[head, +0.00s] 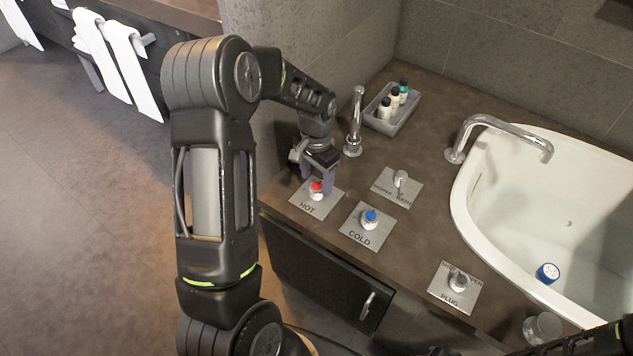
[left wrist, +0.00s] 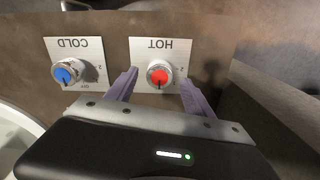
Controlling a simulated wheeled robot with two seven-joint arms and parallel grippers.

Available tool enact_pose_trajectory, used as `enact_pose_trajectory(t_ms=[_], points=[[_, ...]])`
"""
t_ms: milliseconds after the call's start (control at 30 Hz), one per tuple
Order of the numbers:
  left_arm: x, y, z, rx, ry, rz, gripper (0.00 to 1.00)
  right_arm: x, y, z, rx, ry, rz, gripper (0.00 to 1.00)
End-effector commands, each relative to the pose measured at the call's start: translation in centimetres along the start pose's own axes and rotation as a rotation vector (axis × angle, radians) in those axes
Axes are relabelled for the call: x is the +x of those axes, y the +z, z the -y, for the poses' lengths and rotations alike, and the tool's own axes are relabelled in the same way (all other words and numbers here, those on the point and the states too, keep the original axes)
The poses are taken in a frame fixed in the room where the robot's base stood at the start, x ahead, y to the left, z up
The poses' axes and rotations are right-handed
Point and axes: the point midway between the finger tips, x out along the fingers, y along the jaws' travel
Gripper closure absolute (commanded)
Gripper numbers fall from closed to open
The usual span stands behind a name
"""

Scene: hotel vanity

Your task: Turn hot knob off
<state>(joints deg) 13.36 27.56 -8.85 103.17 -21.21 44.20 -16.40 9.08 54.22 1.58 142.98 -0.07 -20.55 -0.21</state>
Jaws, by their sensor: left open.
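The hot knob (head: 316,190) has a red cap and sits on a metal plate marked HOT on the brown counter. It also shows in the left wrist view (left wrist: 159,74), with a dark mark on the cap pointing toward the gripper. My left gripper (head: 318,183) is over the hot plate with its purple fingers pointing down. In the left wrist view the open fingers (left wrist: 157,88) stand to either side of the knob, with a gap on each side. I cannot tell how far down they reach. My right gripper is not clearly in view; a dark arm part shows at the bottom right.
The blue-capped cold knob (head: 369,219) is close beside the hot plate. A shower/bath knob (head: 400,179), a plug knob (head: 458,283), a faucet (head: 354,125) and a tray of bottles (head: 392,121) stand on the counter. The white tub (head: 466,215) holds a blue-topped object.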

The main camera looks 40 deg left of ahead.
Motion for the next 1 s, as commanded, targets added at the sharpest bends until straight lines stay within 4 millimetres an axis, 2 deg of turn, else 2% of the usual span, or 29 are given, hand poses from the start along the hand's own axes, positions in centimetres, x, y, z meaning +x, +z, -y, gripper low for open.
enact_pose_trajectory(t_ms=[33, 200, 333, 1000], points=[[-1.1, -0.1, 0.0, 0.0, -0.001, -0.004, 0.39, -0.2, 0.0, 0.1, 0.0, 0.0, 0.0, 0.64], [-3.9, -0.1, 0.0, 0.0, -0.001, -0.004, 0.39, -0.4, 0.0, 0.1, 0.0, 0.0, 0.0, 0.64], [-5.1, -0.1, 0.0, 0.0, 0.0, -0.003, 0.39, -0.5, 0.0, 0.2, 0.0, 0.0, 0.0, 0.64], [-5.4, 0.0, 0.0, 0.0, 0.0, -0.001, 0.39, -0.4, 0.0, 0.2, 0.0, 0.0, 0.0, 0.64]])
